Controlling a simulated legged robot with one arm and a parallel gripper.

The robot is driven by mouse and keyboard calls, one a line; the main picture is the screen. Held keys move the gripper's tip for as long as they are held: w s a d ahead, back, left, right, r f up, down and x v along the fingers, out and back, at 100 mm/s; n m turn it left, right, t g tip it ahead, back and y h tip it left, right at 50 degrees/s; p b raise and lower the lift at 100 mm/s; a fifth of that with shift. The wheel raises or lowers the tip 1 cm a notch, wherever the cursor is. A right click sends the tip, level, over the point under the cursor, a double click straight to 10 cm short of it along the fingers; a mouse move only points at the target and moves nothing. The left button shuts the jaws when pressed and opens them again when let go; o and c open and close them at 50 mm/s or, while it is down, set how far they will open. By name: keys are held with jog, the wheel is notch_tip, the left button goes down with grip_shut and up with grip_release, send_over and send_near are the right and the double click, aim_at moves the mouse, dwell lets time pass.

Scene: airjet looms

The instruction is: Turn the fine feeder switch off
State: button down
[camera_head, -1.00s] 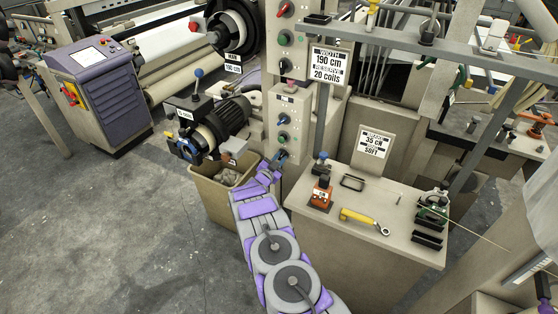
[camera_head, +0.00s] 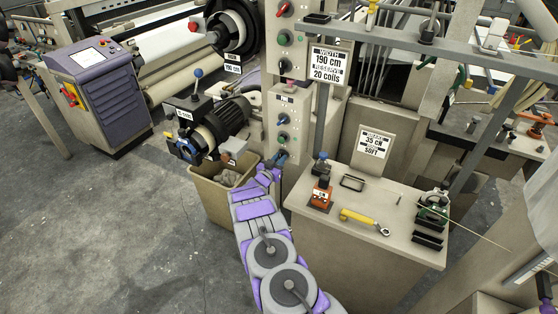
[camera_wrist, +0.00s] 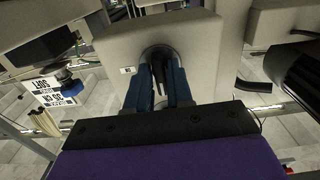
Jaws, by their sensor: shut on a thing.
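My gripper (camera_head: 280,158) is at the lower part of this face. In the wrist view its blue fingers (camera_wrist: 160,82) are shut on a black rotary switch knob (camera_wrist: 158,60), one finger on each side. The knob sits on a round dark base on the beige panel (camera_wrist: 205,65). A small white label left of it is too small to read. The fingers hide part of the knob.
A beige bin (camera_head: 208,190) stands beside my arm on the left. A bench (camera_head: 335,220) at the right holds a yellow-handled tool (camera_head: 362,221) and an orange-based device (camera_head: 320,192). A motor with a black drum (camera_head: 225,122) is left of the box. Open floor lies at lower left.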

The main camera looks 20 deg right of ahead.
jog(key=shift+a, duration=0.1)
jog(key=c, duration=1.2)
grip_release()
jog(key=shift+w+f, duration=0.1)
jog(key=shift+o, duration=0.2)
jog(key=p+v, duration=0.1)
jog(key=v, duration=1.6)
jog(key=shift+p, duration=0.4)
jog(key=shift+a+f, duration=0.1)
jog(key=shift+a, duration=0.05)
